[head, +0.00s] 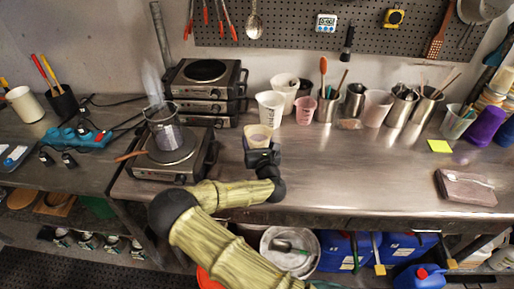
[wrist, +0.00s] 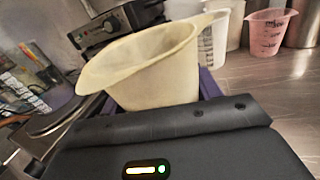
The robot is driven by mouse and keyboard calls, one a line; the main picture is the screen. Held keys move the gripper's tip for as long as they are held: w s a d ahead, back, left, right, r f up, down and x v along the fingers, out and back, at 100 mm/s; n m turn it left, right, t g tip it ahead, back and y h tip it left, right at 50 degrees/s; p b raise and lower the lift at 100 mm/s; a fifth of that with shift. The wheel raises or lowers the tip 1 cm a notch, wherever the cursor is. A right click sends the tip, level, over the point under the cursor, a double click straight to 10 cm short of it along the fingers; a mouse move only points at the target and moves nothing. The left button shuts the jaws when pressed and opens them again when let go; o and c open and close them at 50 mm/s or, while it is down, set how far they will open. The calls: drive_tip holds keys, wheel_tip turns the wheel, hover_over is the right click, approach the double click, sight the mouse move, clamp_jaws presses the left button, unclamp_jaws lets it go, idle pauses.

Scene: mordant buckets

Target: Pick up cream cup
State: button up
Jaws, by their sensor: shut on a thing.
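The cream cup (wrist: 160,75) fills the middle of the wrist view, with its open rim facing up and a little tilted in the picture. In the head view the cream cup (head: 258,135) is at the end of my arm, to the right of the hot plate. My gripper (head: 263,155) is shut on the cup. The fingers are mostly hidden behind the gripper body and the cup. I cannot tell whether the cup's base touches the counter.
A hot plate (head: 148,168) with a glass beaker (head: 165,130) on it stands left. A white cup (head: 269,108) and a pink cup (head: 305,110) stand behind, beside metal tool cups (head: 328,106).

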drive_tip(key=shift+r, duration=0.9)
drive_tip(key=shift+r, duration=0.15)
